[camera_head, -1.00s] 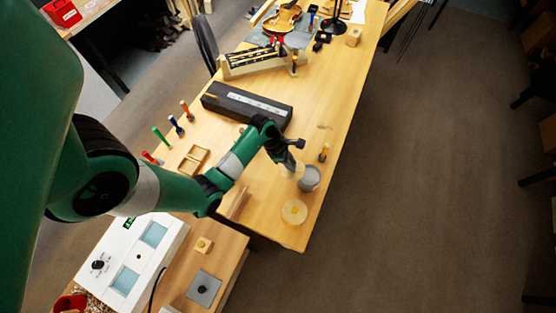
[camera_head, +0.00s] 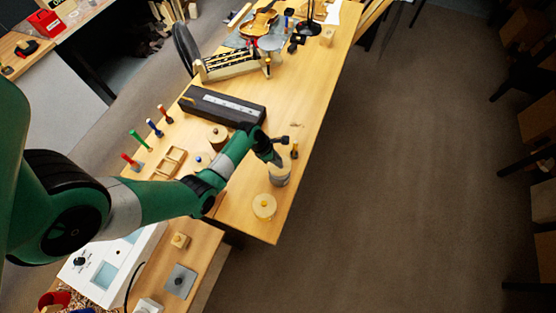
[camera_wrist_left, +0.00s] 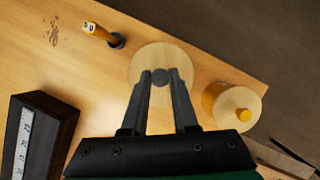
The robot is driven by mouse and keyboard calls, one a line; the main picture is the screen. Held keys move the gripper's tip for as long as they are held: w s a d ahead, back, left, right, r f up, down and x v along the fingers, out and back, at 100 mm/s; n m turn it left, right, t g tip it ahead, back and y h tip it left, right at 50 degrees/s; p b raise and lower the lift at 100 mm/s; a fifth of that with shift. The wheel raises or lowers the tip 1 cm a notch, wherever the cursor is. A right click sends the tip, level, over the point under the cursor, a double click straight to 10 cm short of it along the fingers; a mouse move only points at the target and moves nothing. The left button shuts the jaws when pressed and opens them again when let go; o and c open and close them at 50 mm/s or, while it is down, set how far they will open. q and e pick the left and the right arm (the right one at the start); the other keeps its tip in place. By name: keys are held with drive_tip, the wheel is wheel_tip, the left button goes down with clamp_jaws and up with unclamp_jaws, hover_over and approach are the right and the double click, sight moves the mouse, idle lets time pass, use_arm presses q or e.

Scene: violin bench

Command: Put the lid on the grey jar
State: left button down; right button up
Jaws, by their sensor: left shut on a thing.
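The grey jar (camera_head: 281,181) stands near the bench's right edge in the head view. My left gripper (camera_head: 277,161) is directly over it, pointing down. In the left wrist view, the left gripper (camera_wrist_left: 160,76) is shut on the dark grey knob of a round pale wooden lid (camera_wrist_left: 150,60). The lid covers the jar from that view, so the jar is hidden there. I cannot tell whether the lid touches the rim or hovers just above it. My right gripper is not in view.
A yellow-knobbed wooden jar (camera_head: 264,207) stands close by, also in the wrist view (camera_wrist_left: 233,106). A yellow-handled tool (camera_head: 294,149) stands just beyond the grey jar. A long dark box (camera_head: 222,106) lies farther back. The bench edge is close on the right.

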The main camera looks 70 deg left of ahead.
use_arm(q)
wheel_tip(320, 180, down, 2)
drive_tip(key=shift+f+b, duration=0.25)
drive_tip(key=shift+b, duration=0.7)
drive_tip(key=shift+f+b, duration=0.5)
drive_tip(key=shift+f, duration=0.3)
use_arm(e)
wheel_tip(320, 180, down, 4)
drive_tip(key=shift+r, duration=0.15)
use_arm(q)
drive_tip(key=shift+r+p, duration=0.1)
drive_tip(key=shift+p, duration=0.35)
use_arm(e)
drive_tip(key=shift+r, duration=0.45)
use_arm(q)
drive_tip(key=shift+f, duration=0.2)
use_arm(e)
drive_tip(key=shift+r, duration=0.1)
use_arm(q)
drive_tip(key=shift+p, duration=0.3)
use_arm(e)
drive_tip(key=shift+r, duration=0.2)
use_arm(q)
drive_tip(key=c, duration=0.6)
unclamp_jaws()
drive_tip(key=shift+o, duration=0.3)
